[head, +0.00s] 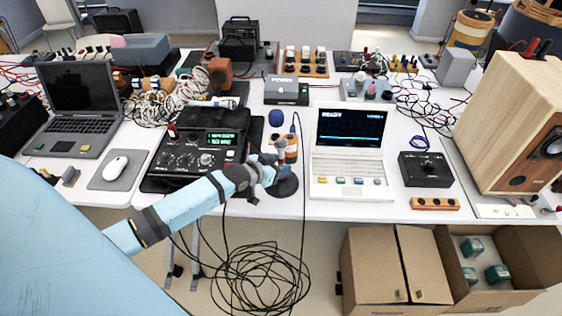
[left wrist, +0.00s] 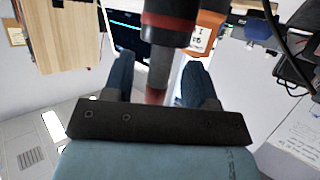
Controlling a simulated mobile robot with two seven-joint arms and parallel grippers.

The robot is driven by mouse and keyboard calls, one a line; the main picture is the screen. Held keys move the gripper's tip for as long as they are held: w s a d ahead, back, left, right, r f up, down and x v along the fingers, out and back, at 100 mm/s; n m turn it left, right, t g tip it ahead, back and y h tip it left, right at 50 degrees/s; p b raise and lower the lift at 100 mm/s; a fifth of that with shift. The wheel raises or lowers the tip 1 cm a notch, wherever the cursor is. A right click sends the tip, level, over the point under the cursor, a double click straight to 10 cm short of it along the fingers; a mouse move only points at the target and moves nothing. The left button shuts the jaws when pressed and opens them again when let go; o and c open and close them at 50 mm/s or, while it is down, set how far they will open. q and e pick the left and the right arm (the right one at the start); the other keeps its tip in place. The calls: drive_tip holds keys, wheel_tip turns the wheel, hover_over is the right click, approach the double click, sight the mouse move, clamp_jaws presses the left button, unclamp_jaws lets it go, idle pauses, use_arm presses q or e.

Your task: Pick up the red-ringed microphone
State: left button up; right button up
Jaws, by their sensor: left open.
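The red-ringed microphone (left wrist: 168,28) shows close up in the left wrist view. It has a dark head, a red ring and a grey body that runs down between my fingers. My left gripper (left wrist: 159,72) is open, with one blue finger on each side of the grey body. Gaps show on both sides, and I see no firm contact. In the head view my left gripper (head: 272,165) is over the front of the white table, at the round dark stand base (head: 286,185). It partly hides the microphone there. My right gripper is not in view.
An orange object with a white label (left wrist: 208,28) is close behind the microphone. A black radio unit (head: 190,158) is left of the gripper, and a white laptop (head: 348,160) is right. A blue-topped microphone (head: 276,118) stands behind. Black cable hangs off the table front.

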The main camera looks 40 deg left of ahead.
use_arm(q)
drive_tip(key=shift+w+d+f, duration=0.15)
drive_tip(key=shift+w+f, duration=0.1)
drive_tip(key=shift+w, duration=0.3)
clamp_jaws()
drive_tip(key=shift+r, duration=0.1)
